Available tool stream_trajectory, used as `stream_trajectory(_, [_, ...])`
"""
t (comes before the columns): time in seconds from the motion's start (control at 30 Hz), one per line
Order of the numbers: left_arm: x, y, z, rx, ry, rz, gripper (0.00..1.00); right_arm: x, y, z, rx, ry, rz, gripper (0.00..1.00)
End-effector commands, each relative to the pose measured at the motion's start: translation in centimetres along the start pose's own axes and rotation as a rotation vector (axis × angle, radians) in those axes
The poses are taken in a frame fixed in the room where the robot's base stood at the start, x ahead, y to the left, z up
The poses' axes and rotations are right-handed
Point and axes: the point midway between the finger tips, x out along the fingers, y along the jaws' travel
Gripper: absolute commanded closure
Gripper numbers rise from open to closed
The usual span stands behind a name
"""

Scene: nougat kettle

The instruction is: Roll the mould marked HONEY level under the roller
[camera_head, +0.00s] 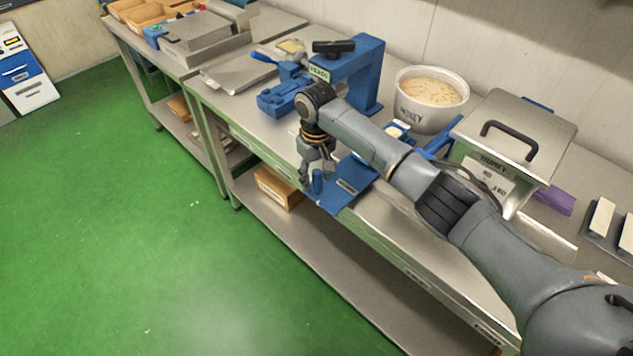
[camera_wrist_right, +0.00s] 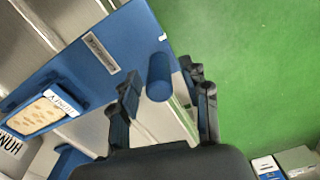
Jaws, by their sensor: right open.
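My right gripper (camera_head: 318,168) is open above the front edge of the bench. In the right wrist view its fingers (camera_wrist_right: 163,88) stand on either side of an upright blue peg (camera_wrist_right: 158,72), with gaps showing. The peg (camera_head: 317,181) stands on a flat blue plate (camera_head: 347,186). The mould marked HONEY (camera_wrist_right: 42,112), blue with a pale nougat filling, lies at the left of the right wrist view. A blue-edged mould with pale filling (camera_head: 397,131) shows behind my right arm. A blue frame (camera_head: 365,75) with a black bar on top stands behind the gripper; I cannot make out the roller.
A white pot marked HONEY (camera_head: 431,100) stands behind my arm. A steel box with a black handle (camera_head: 512,140) stands to its right. A steel tray (camera_head: 238,75) lies at the left. A cardboard box (camera_head: 277,188) sits on the lower shelf. The green floor in front is clear.

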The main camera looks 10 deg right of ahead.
Motion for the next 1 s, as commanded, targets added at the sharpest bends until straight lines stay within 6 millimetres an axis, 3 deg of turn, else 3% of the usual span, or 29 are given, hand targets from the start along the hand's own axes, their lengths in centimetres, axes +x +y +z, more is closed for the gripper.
stream_trajectory(0.2, [0.0, 0.1, -0.1, 0.0, 0.001, 0.001, 0.6, -5.0, 0.0, -0.1, -0.001, 0.003, 0.001, 0.53])
stream_trajectory(0.4, [0.0, 0.1, -0.1, 0.0, 0.001, 0.001, 0.6, -8.0, 0.0, -0.1, 0.0, 0.001, 0.0, 0.53])
stream_trajectory(0.6, [0.0, 0.1, -0.1, 0.0, 0.001, 0.001, 0.6, -9.1, 0.0, 0.0, 0.0, 0.0, 0.0, 0.53])
stream_trajectory(1.0, [0.0, 0.1, -0.1, 0.0, 0.001, 0.001, 0.6, -9.1, 0.0, 0.0, 0.0, -0.001, 0.0, 0.53])
